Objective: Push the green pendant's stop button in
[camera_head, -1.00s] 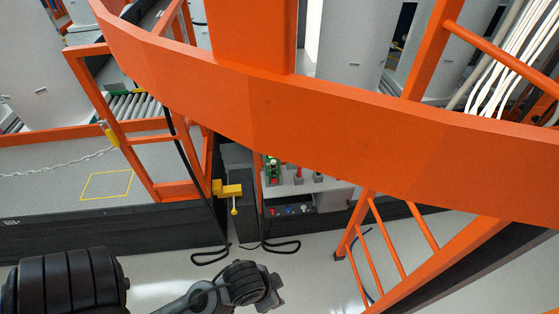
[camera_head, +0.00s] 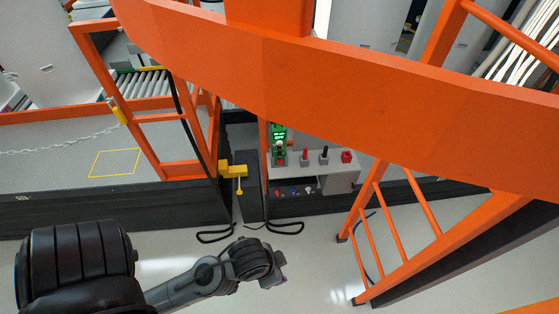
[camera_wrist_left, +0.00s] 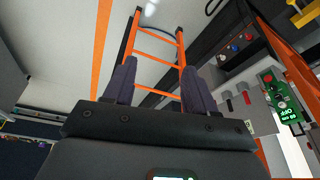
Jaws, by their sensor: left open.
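The green pendant (camera_head: 279,141) with a lit display stands at the back edge of the grey bench, partly behind the large orange beam. In the left wrist view the pendant (camera_wrist_left: 283,100) is at the right edge, tilted, with lit lettering and a red round part, too small to tell how far in it sits. My left gripper (camera_wrist_left: 160,82) is open and empty, its two dark fingers apart. The pendant is off to the right of the fingers and clear of them. In the head view my left arm's wrist end is low in the middle, in front of the bench.
The grey bench (camera_head: 338,180) also carries red and black levers (camera_head: 324,155) and a red block (camera_head: 346,157). Coloured knobs (camera_head: 293,191) sit below. The orange beam (camera_head: 350,95) crosses above. An orange ladder (camera_head: 392,222) stands right, a yellow latch (camera_head: 235,171) left. Floor before the bench is mostly clear.

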